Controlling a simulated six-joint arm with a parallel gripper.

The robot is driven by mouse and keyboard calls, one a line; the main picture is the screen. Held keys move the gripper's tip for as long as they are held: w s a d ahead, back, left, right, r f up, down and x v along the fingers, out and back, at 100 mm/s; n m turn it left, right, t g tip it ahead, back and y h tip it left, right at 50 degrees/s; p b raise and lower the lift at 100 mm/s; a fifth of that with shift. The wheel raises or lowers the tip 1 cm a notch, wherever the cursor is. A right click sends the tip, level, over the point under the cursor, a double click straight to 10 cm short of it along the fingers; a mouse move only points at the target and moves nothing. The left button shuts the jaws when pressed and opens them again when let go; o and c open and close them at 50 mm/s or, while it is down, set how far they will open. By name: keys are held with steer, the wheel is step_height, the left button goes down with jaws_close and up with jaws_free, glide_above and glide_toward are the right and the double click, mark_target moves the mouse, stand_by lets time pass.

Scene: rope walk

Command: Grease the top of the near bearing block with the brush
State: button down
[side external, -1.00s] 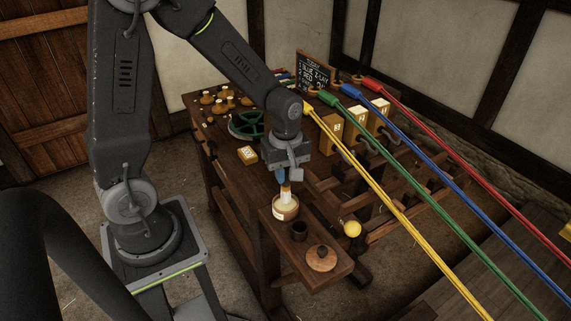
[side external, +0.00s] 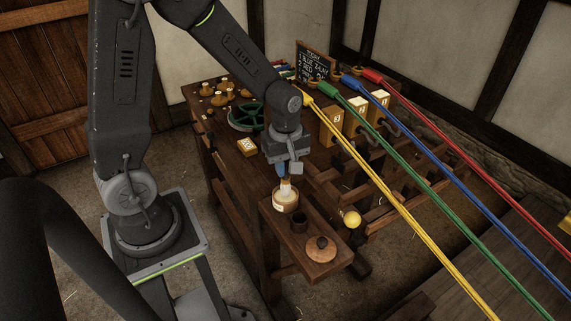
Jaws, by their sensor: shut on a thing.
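My gripper (side external: 286,170) points down over the small shelf at the bench's front and is shut on the brush. The brush (side external: 286,187) is upright, its pale lower part in or just over the mouth of the round, cream-labelled grease pot (side external: 285,203). Its tip is hidden there. The nearest one (side external: 331,128) is to the right of and behind my gripper, beside the yellow rope. No grease can be made out on its top.
Yellow, green (side external: 400,153), blue and red ropes run from the blocks toward the lower right. A green wheel (side external: 245,117) lies on the bench.

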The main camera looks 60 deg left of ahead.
steer(key=shift+f, duration=0.55)
stand_by(1.1)
steer(key=shift+r, duration=3.55)
